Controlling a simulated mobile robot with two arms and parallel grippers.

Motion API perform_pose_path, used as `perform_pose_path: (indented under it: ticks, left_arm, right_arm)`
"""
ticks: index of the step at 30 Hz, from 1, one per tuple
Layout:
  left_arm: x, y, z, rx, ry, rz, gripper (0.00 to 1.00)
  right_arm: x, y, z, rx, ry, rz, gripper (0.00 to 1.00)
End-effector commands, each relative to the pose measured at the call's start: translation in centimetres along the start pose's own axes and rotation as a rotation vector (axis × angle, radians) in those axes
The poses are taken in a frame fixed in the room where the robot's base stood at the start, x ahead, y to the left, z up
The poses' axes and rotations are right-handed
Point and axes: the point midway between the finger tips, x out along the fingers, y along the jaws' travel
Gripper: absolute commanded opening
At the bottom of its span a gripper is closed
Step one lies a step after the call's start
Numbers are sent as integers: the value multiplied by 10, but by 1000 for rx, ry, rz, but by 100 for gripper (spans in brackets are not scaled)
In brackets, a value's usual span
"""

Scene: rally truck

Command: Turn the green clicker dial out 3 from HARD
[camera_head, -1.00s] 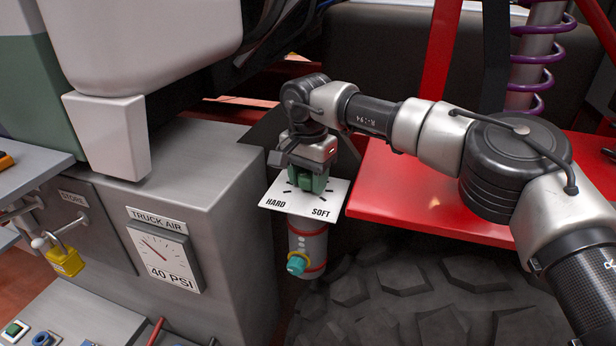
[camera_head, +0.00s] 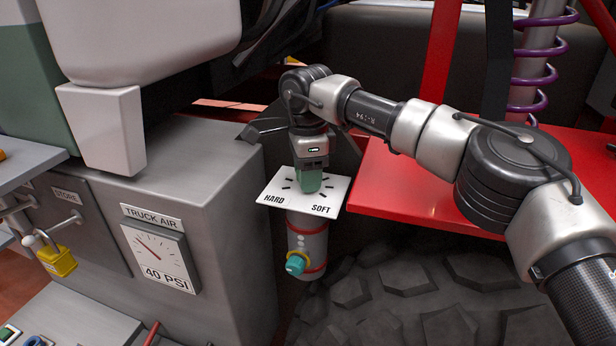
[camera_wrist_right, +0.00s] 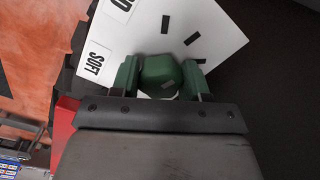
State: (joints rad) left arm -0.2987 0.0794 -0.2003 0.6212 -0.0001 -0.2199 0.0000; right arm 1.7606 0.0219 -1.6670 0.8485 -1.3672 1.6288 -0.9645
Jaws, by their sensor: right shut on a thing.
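The green clicker dial (camera_wrist_right: 160,70) sits over a white card (camera_head: 336,190) marked HARD (camera_head: 274,199) and SOFT (camera_head: 321,209), with black ticks around it. My right gripper (camera_head: 311,180) comes down on the dial from above. In the right wrist view its two green fingers stand on either side of the dial, shut on it. My left gripper is not in view.
Below the card is a grey cylinder (camera_head: 307,241) with red bands and a teal knob (camera_head: 296,264). A red panel (camera_head: 410,190) lies to the right above a big tyre (camera_head: 400,290). A grey cabinet with a TRUCK AIR gauge (camera_head: 160,258) stands left.

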Motion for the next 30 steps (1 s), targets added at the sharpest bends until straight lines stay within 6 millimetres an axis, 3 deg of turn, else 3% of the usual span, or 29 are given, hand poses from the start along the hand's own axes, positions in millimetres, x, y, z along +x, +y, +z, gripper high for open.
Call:
perform_pose_path:
  ticks: [30]
  left_arm:
    - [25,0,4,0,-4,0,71]
  right_arm:
    - [-2,-2,-1,959,-5,-7,22]
